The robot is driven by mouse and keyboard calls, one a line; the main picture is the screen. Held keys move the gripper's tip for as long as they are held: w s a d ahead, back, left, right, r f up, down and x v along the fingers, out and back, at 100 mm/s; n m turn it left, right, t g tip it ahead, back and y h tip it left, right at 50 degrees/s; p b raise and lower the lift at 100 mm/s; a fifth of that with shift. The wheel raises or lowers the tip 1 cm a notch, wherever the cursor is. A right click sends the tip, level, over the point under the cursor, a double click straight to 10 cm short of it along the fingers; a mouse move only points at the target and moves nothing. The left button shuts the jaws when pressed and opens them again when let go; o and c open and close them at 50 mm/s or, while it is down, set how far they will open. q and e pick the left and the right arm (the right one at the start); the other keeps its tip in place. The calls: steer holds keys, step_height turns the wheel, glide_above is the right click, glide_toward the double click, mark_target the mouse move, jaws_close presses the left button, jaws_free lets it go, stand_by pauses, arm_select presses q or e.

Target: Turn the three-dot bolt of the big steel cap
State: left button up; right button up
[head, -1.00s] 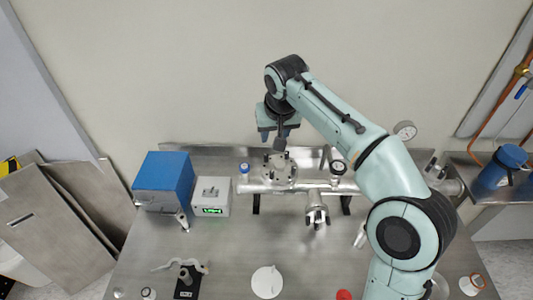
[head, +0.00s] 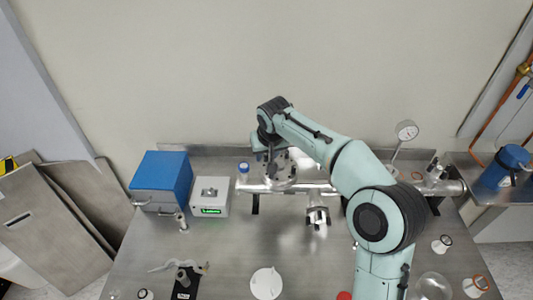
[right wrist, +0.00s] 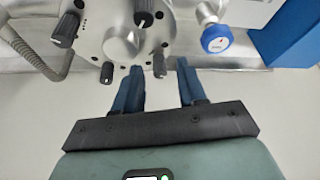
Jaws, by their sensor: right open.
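The big steel cap (head: 287,178) stands on the steel pipe on the bench, partly hidden by my right arm in the head view. The right wrist view shows the cap (right wrist: 121,43) closely, with several dark bolts around its rim. One bolt (right wrist: 159,60) lies in the gap between my right fingertips, at about their tips; I cannot tell whether they touch it. Other bolts (right wrist: 66,29) sit further round. Small pale marks show on some, but I cannot read which has three dots. My right gripper (right wrist: 159,68) is open and empty. My left gripper is not in view.
A grey box (head: 209,197) with a green display and a blue box (head: 162,183) stand left. A dial gauge (head: 406,131) rises at right. The front bench holds small parts with bare room between.

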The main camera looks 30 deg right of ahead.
steer(key=shift+w+f, duration=0.1)
steer(key=shift+f, duration=0.1)
steer(key=shift+c, duration=0.3)
jaws_close()
